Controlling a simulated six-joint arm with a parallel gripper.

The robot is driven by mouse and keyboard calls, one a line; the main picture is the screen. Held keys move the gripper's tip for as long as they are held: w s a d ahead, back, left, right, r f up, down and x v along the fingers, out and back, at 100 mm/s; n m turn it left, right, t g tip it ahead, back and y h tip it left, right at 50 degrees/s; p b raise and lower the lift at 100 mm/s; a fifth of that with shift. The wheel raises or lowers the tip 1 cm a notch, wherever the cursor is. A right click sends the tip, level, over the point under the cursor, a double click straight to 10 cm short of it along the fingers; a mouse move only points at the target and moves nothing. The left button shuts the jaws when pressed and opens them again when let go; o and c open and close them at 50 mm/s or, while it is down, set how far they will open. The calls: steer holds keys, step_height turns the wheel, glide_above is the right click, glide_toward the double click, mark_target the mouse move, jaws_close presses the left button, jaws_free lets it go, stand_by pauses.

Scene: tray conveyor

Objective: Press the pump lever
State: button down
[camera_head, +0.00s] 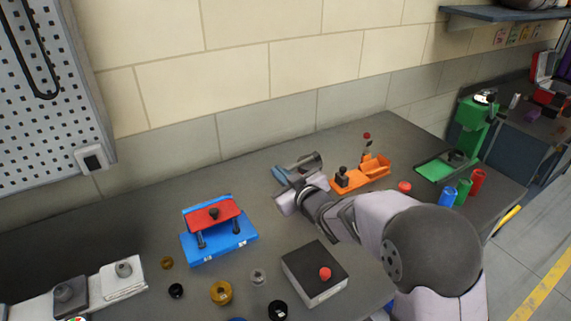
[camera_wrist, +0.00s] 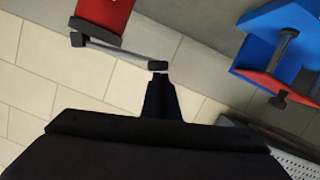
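In the wrist view a grey metal lever (camera_wrist: 122,48) runs out from the dark end of a red body (camera_wrist: 104,14) to a black tip (camera_wrist: 157,66). I take this to be the pump lever. My gripper (camera_wrist: 160,76) points at that black tip, with its dark fingers together. The fingers are at or very near the tip in the picture; I cannot tell whether they touch. In the head view my wrist covers that part of the bench, and the red body and fingertips cannot be made out.
A blue fixture with a red plate (camera_head: 212,214) stands left of my wrist. A grey box with a red button (camera_head: 325,274) is in front. An orange fixture (camera_head: 377,167) and a green press (camera_head: 470,122) are to the right. Several small rings lie near the front. The tiled wall is behind.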

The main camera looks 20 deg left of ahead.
steer(key=shift+s+f+b, duration=0.1)
steer(key=shift+f+b, duration=0.4)
steer(key=shift+f, duration=0.5)
step_height(320, 180, up, 5)
steer(key=s+a+p, duration=0.1)
steer(key=p, duration=0.1)
steer(key=b+v, duration=0.3)
steer(key=v, duration=0.6)
steer(key=shift+s, duration=0.65)
steer(key=shift+f, duration=0.15)
